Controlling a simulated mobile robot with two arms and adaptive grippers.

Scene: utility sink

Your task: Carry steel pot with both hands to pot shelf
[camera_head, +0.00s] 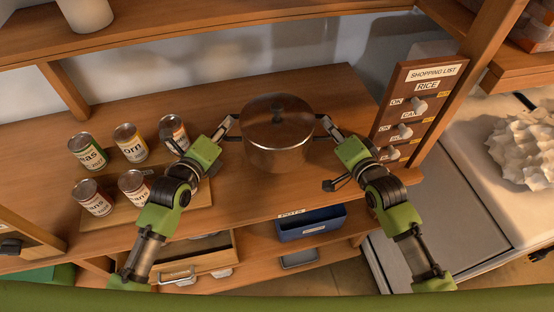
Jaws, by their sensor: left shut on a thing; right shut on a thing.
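The steel pot (278,150), with a lid on and a dark knob on top, is upright at the middle of the wooden shelf top. My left gripper (230,128) is shut on the pot's left handle. My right gripper (325,126) is shut on the pot's right handle. The gripper fingers partly hide both handles. I cannot tell whether the pot's base touches the wooden surface (240,90) or hangs just above it.
Several cans, one of them a corn can (130,142), stand left of the pot, some on a wooden board (150,212). A shopping list board (415,105) stands to the right. A blue bin (310,228) and an open drawer (205,262) are below. An upper shelf (200,22) runs behind.

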